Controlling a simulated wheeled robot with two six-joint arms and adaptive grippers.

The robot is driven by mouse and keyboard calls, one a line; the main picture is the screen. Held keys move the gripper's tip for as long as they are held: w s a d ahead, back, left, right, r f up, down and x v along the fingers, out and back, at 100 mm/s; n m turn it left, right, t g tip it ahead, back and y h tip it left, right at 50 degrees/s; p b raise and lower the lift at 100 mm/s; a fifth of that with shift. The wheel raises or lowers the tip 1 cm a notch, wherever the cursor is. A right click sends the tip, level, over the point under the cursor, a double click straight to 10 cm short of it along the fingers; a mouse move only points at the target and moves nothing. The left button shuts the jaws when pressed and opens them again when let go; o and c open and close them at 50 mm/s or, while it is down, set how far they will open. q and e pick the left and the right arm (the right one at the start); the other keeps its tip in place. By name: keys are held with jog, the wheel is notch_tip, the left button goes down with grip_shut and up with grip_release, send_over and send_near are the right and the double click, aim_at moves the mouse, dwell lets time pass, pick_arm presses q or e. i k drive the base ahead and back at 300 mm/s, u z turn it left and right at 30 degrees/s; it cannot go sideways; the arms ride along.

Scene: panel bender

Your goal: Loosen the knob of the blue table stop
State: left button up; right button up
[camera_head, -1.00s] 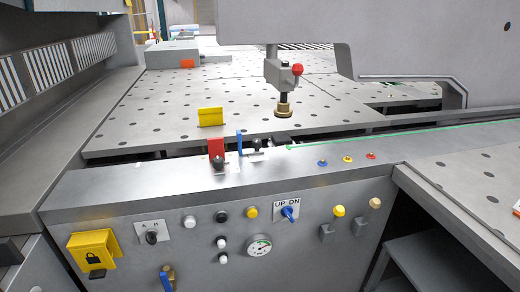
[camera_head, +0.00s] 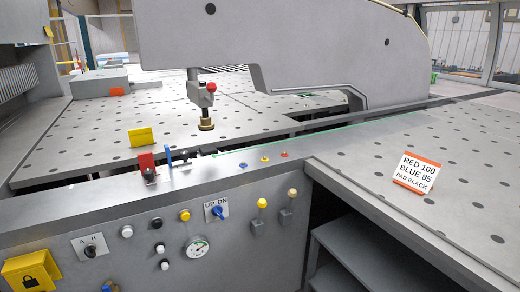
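The blue table stop (camera_head: 168,158) is a small upright blue plate on the machine's front ledge, just right of the red stop (camera_head: 147,163). A small dark knob (camera_head: 185,155) sits beside the blue stop, to its right. Another dark knob (camera_head: 150,173) sits in front of the red stop. The stops are small in view, so I cannot tell how tight the knobs are. Neither of my grippers shows in the head view.
A red-knobbed clamp (camera_head: 208,95) hangs above the perforated table.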

aim_at(184, 155)
jog(key=z, duration=0.65)
jog(key=i, duration=1)
jog(key=u, duration=1.2)
